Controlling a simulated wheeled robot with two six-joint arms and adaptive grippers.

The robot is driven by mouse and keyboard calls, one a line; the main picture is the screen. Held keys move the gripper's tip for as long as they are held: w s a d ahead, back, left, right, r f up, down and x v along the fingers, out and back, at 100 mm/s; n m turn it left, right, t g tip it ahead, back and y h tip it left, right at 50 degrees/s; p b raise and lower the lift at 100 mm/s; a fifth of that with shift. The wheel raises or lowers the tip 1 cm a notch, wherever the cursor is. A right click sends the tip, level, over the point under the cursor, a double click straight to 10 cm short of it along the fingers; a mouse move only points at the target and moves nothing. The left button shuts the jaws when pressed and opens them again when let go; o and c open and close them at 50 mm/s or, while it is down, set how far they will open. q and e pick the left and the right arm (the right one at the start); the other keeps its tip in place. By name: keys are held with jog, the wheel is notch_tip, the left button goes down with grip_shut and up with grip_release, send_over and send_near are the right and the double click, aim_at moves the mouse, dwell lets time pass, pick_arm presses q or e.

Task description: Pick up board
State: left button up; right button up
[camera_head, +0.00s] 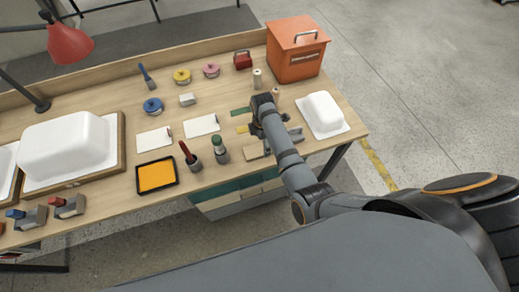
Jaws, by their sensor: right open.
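Two flat white rectangular pieces, possibly boards, lie on the wooden bench: a left one (154,140) and a right one (201,125). A tan flat piece (253,151), a green strip (240,112) and a small yellow piece (243,129) lie beside my right arm. I cannot tell which is the board. My right gripper (267,108) is over the bench at the far end of my arm, right of the white pieces. It is open; its fingers are small and partly hidden by the arm. I see nothing held. My left gripper is not in view.
White tub shells stand at left (67,147) and right (322,114). An orange bin (296,52) stands at the back right.

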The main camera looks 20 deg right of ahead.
aim_at(262, 148)
notch_tip(262, 148, down, 3)
jog(key=shift+w+f, duration=0.1)
jog(key=shift+f, duration=0.1)
jog(key=c, duration=1.3)
jog(key=shift+r, duration=0.15)
